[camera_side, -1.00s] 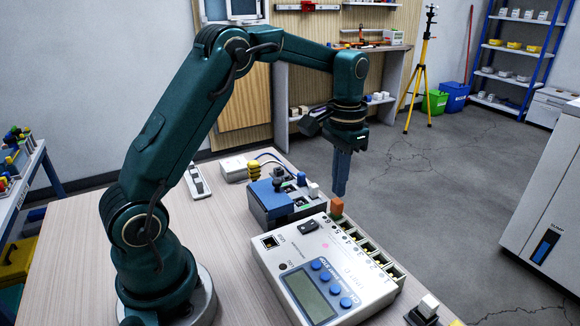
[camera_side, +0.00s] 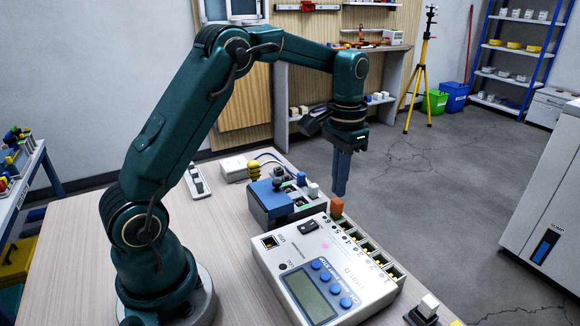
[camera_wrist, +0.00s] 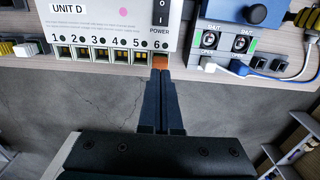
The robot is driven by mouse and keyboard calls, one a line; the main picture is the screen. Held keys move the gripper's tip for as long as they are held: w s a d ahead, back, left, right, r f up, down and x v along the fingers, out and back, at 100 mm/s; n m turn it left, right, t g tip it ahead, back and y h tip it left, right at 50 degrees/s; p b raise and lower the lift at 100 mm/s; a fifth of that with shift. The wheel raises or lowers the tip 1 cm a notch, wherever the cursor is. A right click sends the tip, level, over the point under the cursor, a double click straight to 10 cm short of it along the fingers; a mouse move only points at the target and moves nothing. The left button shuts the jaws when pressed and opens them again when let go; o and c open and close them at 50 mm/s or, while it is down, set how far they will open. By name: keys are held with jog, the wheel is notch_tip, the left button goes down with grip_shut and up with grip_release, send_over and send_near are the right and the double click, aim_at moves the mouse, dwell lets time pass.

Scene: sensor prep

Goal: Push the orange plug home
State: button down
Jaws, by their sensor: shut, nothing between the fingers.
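The orange plug (camera_side: 337,206) stands at the far end of the row of sockets on the white unit (camera_side: 278,262). In the wrist view the orange plug (camera_wrist: 160,62) shows at socket 6 of the unit (camera_wrist: 95,17), marked UNIT D. How deep it sits cannot be told. My gripper (camera_side: 340,192) points down with its fingers together and empty, its tips just above the plug in the side view. In the wrist view the fingertips of my gripper (camera_wrist: 162,73) line up with the plug and partly cover it. Whether they touch it is unclear.
A blue-topped box (camera_side: 272,200) with a knob and plugged-in cables stands beside the unit, close to my gripper. A small black and white block (camera_side: 424,308) is near the table's front edge. Sockets 1 to 5 look empty. Open floor lies beyond the table edge.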

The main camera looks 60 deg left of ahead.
jog(key=shift+f, duration=1.1)
dwell(0.9)
jog(key=shift+r, duration=3.55)
notch_tip(320, 180, up, 6)
jog(key=t, duration=0.2)
send_over(338, 201)
jog(key=s+d, duration=0.2)
jog(key=s, duration=0.1)
jog(key=s+d+r+t, duration=0.1)
jog(key=s+d+r, duration=0.2)
jog(key=s, duration=0.2)
jog(key=s+d+f+t, duration=0.1)
jog(key=s+f+t, duration=0.1)
jog(key=s+f, duration=0.6)
jog(key=shift+s+d+t, duration=0.3)
jog(key=shift+s+d, duration=0.05)
jog(key=shift+s, duration=0.9)
